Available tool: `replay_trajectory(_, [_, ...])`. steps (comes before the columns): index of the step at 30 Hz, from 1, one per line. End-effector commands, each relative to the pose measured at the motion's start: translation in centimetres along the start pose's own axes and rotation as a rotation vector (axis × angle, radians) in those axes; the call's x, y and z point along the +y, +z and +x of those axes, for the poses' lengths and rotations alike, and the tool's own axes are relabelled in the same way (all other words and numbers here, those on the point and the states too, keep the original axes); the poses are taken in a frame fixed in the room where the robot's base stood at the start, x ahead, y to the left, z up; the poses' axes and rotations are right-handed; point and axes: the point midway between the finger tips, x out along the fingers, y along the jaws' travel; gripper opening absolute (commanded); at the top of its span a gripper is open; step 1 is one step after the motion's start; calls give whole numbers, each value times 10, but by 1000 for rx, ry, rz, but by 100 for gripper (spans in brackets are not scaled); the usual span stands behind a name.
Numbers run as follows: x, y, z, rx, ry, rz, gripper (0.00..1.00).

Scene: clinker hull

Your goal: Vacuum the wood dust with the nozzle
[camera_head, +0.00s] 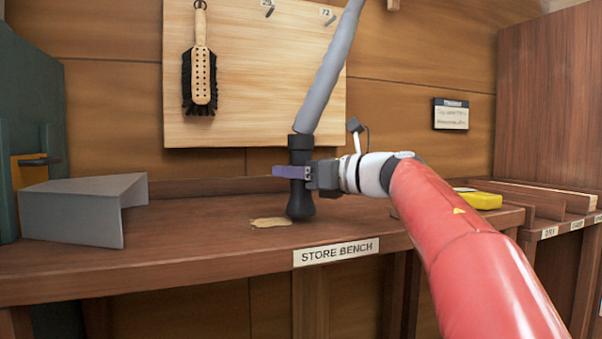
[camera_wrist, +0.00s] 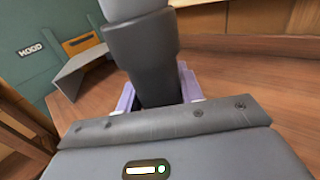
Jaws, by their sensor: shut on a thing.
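The black vacuum nozzle (camera_head: 300,188) stands nearly upright over the store bench (camera_head: 170,225), with a grey hose (camera_head: 330,70) rising from its top. My gripper (camera_head: 293,172) is shut on the nozzle, its purple fingers around the middle. The nozzle's flared lower end is at or just above the bench top; I cannot tell if it touches. A small flat patch of tan wood dust (camera_head: 270,222) lies on the bench just left of the nozzle's foot. In the wrist view the nozzle (camera_wrist: 145,62) fills the space between the purple fingers, and the dust is hidden.
A grey angled scoop-like piece (camera_head: 85,210) stands on the bench at left, by a green machine (camera_head: 30,110). A brush (camera_head: 200,75) hangs on the back board. A yellow item (camera_head: 480,200) lies at right. The bench between scoop and dust is clear.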

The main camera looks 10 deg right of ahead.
Motion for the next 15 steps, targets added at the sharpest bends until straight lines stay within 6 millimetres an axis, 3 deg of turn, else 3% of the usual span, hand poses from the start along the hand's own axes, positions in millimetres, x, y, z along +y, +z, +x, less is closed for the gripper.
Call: replay_trajectory(15, [21,0,16,-1,1,-1,9])
